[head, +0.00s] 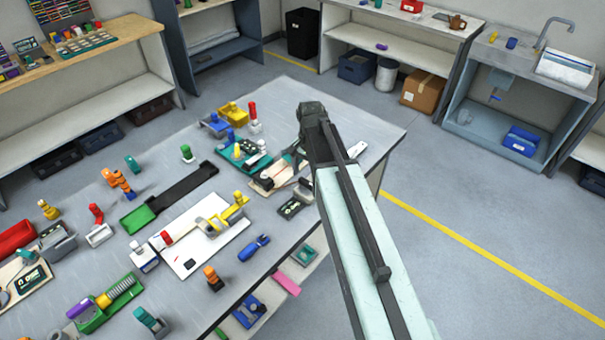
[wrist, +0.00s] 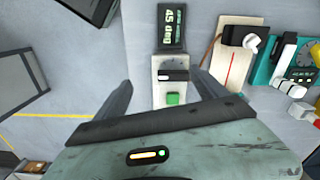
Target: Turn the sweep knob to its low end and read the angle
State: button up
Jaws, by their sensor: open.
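My gripper (wrist: 160,88) is open in the wrist view, its two dark fingers apart with nothing held. Between and beyond them lies a narrow grey-white panel (wrist: 159,97) with a green block (wrist: 173,98) and a small black-and-white part (wrist: 173,76). A dark display (wrist: 172,24) adjoins the panel. Its green characters appear upside down; they seem to include "deg", but I cannot read the number surely. In the head view a small dark display unit (head: 291,208) lies near the table's edge, below my gripper (head: 295,158). I cannot tell surely which part is the sweep knob.
A cream board (wrist: 230,62) with a red line and a teal board (wrist: 282,62) with white parts lie right of the panel. The table (head: 340,122) holds many other devices, including a white board (head: 190,262) with a yellow caliper-like tool. Its far right corner is bare.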

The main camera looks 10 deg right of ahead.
aim_at(306, 182)
jog(key=w, duration=0.1)
jog(key=w+r+m, duration=0.1)
jog(key=w+m, duration=0.1)
jog(key=shift+w+r, duration=0.25)
jog(key=shift+s+a+f+m, duration=0.1)
jog(key=shift+f+m, duration=0.2)
notch_tip(306, 182, down, 8)
jog(key=b, duration=0.7)
jog(key=shift+r+b, duration=0.15)
jog(key=shift+b, duration=0.25)
jog(key=shift+r, duration=0.15)
jog(key=shift+c, duration=0.3)
